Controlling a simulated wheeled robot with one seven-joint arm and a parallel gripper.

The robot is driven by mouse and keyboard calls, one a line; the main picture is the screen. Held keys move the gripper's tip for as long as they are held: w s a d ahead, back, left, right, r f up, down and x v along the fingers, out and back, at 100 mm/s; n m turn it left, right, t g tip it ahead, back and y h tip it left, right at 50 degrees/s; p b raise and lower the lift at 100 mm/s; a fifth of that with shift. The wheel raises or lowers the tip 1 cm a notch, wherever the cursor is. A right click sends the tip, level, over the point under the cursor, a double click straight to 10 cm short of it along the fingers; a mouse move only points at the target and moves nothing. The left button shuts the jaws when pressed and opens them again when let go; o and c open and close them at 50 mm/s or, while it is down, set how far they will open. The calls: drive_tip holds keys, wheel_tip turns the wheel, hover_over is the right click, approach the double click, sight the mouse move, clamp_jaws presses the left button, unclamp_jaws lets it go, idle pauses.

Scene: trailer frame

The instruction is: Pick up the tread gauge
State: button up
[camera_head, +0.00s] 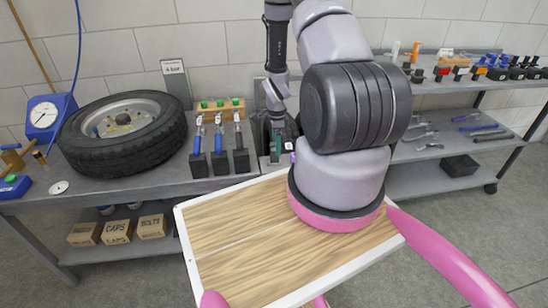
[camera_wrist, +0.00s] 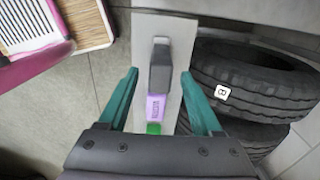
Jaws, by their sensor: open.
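An object that looks like the tread gauge (camera_wrist: 158,106), with a dark grey head, a purple labelled body and a green end, lies on a narrow light grey surface (camera_wrist: 180,30) in the wrist view. My gripper (camera_wrist: 160,76) is open, its two teal fingers apart on either side of the object. No finger clearly touches it, and the height gap cannot be told. The near end is partly hidden by my gripper's body.
In the wrist view, stacked tyres (camera_wrist: 250,75) stand close right of the grey surface. In the head view, the bench (camera_head: 150,192) holds a wheel (camera_head: 122,130), a blue dial gauge (camera_head: 43,113) and three blue-handled tools (camera_head: 219,150). A shelf unit with tools (camera_head: 465,107) stands right.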

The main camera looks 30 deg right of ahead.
sight(274, 155)
drive_tip(key=f, duration=0.5)
drive_tip(key=shift+w+a, duration=0.1)
drive_tip(key=shift+a, duration=0.25)
drive_tip(key=shift+c, duration=0.3)
clamp_jaws()
